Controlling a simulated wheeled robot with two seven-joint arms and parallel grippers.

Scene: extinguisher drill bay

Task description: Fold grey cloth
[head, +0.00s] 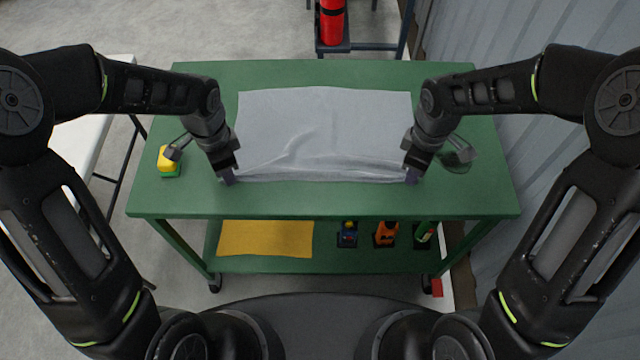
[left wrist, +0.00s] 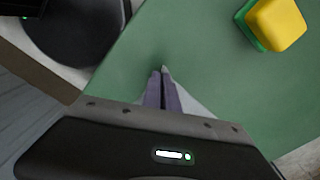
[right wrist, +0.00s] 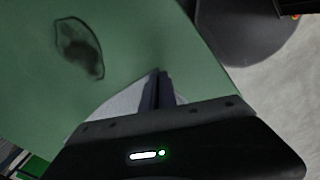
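The grey cloth (head: 320,125) lies spread on the green table top, with wrinkles across its middle and a rumpled near edge. My left gripper (head: 228,179) is at its near left corner, and my right gripper (head: 411,177) is at its near right corner. In the left wrist view the fingers (left wrist: 163,90) are pressed together, with a pale bit of cloth at the tips. In the right wrist view the fingers (right wrist: 158,90) are also together, with the cloth (right wrist: 122,102) beside them. The pinched cloth is mostly hidden by the fingers.
A yellow and green sponge (head: 169,162) lies left of the cloth. A dark smear (head: 456,158) marks the table (head: 300,202) on the right. The lower shelf holds a yellow cloth (head: 265,238) and several small items. A red extinguisher (head: 332,22) stands behind. The table's front strip is clear.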

